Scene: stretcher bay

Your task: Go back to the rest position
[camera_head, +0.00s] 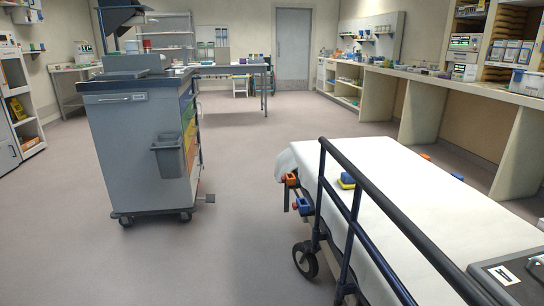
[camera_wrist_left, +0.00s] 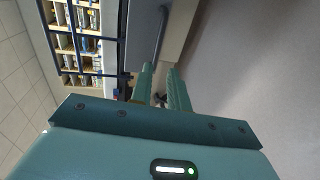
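Neither of my grippers shows in the head view. In the left wrist view my left gripper (camera_wrist_left: 160,72) shows its two teal fingers with a clear gap between them. Nothing is held between the fingers. Beyond them are the floor and a grey upright surface, with no object close to the fingertips. My right gripper is in neither view.
A stretcher (camera_head: 385,187) with a white sheet and dark side rail (camera_head: 398,212) stands close at the right. A grey cart (camera_head: 125,150) with a bin (camera_head: 167,156) stands left of centre. A long counter (camera_head: 450,82) lines the right wall. Floor (camera_head: 235,190) between cart and stretcher is clear.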

